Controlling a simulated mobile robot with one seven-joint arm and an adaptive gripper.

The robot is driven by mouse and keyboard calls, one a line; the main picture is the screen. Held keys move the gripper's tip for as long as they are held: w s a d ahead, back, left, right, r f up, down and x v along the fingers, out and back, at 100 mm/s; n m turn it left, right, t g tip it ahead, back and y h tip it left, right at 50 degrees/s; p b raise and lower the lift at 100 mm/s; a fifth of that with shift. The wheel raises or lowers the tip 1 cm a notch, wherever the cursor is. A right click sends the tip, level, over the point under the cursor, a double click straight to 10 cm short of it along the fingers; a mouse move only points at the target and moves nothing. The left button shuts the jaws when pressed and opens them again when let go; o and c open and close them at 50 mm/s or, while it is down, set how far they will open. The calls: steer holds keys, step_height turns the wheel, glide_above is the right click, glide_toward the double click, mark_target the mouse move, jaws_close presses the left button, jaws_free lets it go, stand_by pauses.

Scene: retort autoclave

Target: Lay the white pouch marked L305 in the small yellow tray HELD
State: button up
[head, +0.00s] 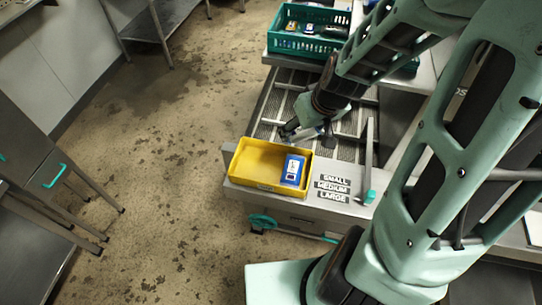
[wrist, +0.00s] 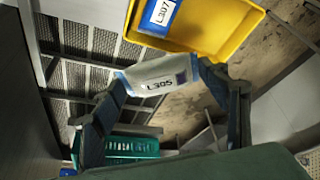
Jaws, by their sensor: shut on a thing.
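The white pouch marked L305 (wrist: 158,84) is held between the fingers of my gripper (wrist: 163,76), which is shut on it. In the head view my gripper (head: 296,132) is just behind the yellow tray, and the pouch (head: 309,133) shows only as a small pale strip. The small yellow tray (head: 255,158) sits at the front of the steel bench. In the wrist view the tray (wrist: 225,30) is beyond the held pouch. A blue-and-white pouch marked L307 (head: 292,170) lies in the tray's right part. The tray's left part is bare. The HELD marking is not readable.
A size plate reading SMALL, MEDIUM, LARGE (head: 333,188) is right of the tray. A teal crate (head: 280,41) with several pouches is at the back. Perforated racks (head: 290,95) lie between crate and tray.

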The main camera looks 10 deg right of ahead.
steer(key=s+a+f+n+y+p, duration=0.2)
steer(key=s+f+n, duration=0.1)
steer(key=s+n, duration=0.2)
steer(key=n+g+y+b, duration=0.1)
steer(key=n+g+b, duration=0.2)
steer(key=n+b, duration=0.55)
glide_toward(252, 166)
steer(key=m+b, duration=0.1)
steer(key=a+f+m+b, duration=0.1)
steer(key=shift+s+a+m, duration=0.1)
steer(key=shift+s+m, duration=0.25)
steer(key=shift+s, duration=0.05)
steer(key=shift+w+a+f+b, duration=0.3)
steer(key=shift+w+f+b, duration=0.15)
steer(key=shift+b, duration=0.5)
steer(key=shift+w+a+f+b, duration=0.1)
steer(key=shift+w+f+b, duration=0.1)
steer(key=shift+b, duration=0.1)
step_height(252, 166, down, 3)
steer(key=b, duration=0.3)
steer(key=shift+w+a+f, duration=0.15)
